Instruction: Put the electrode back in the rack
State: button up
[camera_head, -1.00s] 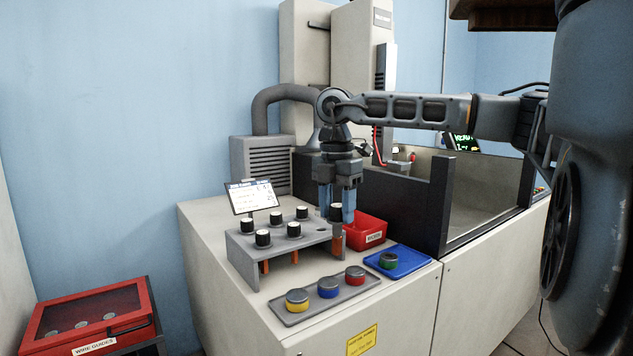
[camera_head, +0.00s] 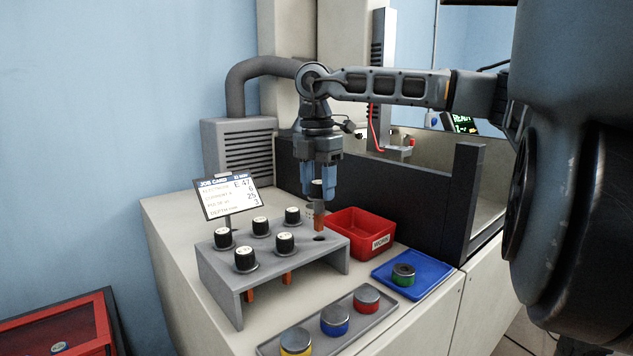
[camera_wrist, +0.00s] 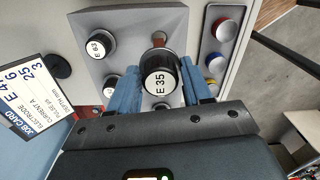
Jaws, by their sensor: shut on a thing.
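My gripper (camera_head: 318,190) is shut on an electrode, fingers pointing down on both sides of its black, white-topped cap. The cap (camera_wrist: 159,82) reads E 35 in the wrist view. Its copper-brown shaft (camera_head: 319,220) hangs down above the right end of the grey rack (camera_head: 228,283). An empty hole (camera_head: 319,238) shows in the rack's top there, just below the shaft's lower end. The shaft looks clear of the hole; exact alignment in depth is hard to tell. Several other capped electrodes, such as this one (camera_head: 246,258), stand in the rack.
A job card display (camera_head: 228,197) stands behind the rack. A red bin (camera_head: 345,222) sits right of it, close to the held electrode. A blue tray (camera_head: 421,267) and a grey tray (camera_head: 375,305) with coloured round pieces lie in front. A dark tank wall (camera_head: 465,190) rises at right.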

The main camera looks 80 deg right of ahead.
aim_at(318, 213)
jog(key=shift+f, duration=0.9)
jog(key=shift+b, duration=1.25)
dwell(0.4)
jog(key=shift+f+b, duration=1.65)
jog(key=shift+b, duration=0.15)
dwell(0.3)
jog(key=shift+f+b, duration=0.35)
jog(key=shift+f+b, duration=1.85)
jog(key=o, duration=1.3)
jog(key=shift+o, duration=0.5)
